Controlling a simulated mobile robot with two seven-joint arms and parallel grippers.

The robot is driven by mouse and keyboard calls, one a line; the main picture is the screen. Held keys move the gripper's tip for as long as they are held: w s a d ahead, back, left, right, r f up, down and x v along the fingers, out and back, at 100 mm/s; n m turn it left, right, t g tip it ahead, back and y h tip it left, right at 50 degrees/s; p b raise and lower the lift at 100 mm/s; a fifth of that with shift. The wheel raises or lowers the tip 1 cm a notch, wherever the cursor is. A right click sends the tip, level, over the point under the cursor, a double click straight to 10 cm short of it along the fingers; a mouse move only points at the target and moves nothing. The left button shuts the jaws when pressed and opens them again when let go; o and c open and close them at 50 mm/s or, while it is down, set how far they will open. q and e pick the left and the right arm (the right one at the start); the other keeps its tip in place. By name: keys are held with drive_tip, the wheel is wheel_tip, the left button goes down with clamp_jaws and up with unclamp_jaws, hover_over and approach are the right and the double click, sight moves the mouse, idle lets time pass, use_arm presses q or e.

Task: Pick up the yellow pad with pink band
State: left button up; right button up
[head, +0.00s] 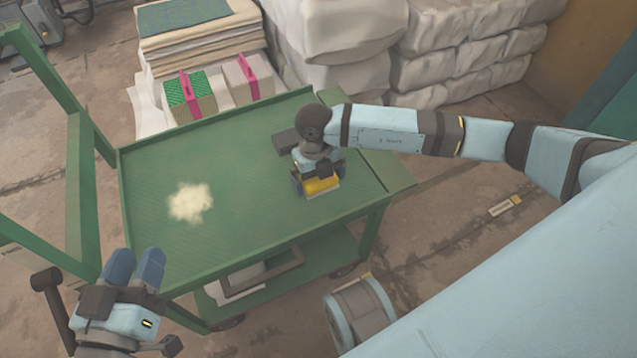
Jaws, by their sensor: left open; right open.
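A yellow pad (322,186) lies on the green cart top (240,205), right of its middle, with a pale edge along the bottom. My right gripper (317,181) is right over it, open, with its fingers at either side of the pad. The gripper covers much of the pad, and no pink band shows on it. I cannot tell whether the fingers touch it. My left gripper (135,266) is open and empty at the lower left, in front of the cart's near left corner.
A pale powdery heap (190,202) lies on the cart's left half. Behind the cart are a green block (205,91) and a beige block (240,82), each with a pink band, near folded cloths (200,48). White sacks (465,55) are stacked behind. The cart has raised rims.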

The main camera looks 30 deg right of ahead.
drive_tip(key=shift+c, duration=0.5)
drive_tip(key=c, duration=0.5)
drive_tip(key=shift+c, duration=0.2)
use_arm(q)
wheel_tip(320, 180, up, 7)
drive_tip(key=a+n+t+p, duration=0.1)
drive_tip(key=t+p, duration=0.1)
drive_tip(key=p, duration=0.4)
drive_tip(key=shift+r+t+y+p, duration=0.15)
drive_tip(key=shift+t+y+p, duration=0.15)
drive_tip(key=shift+t, duration=0.1)
use_arm(e)
wheel_tip(320, 180, up, 20)
use_arm(q)
drive_tip(key=shift+s, duration=0.1)
use_arm(e)
drive_tip(key=o, duration=0.4)
drive_tip(key=c, duration=0.3)
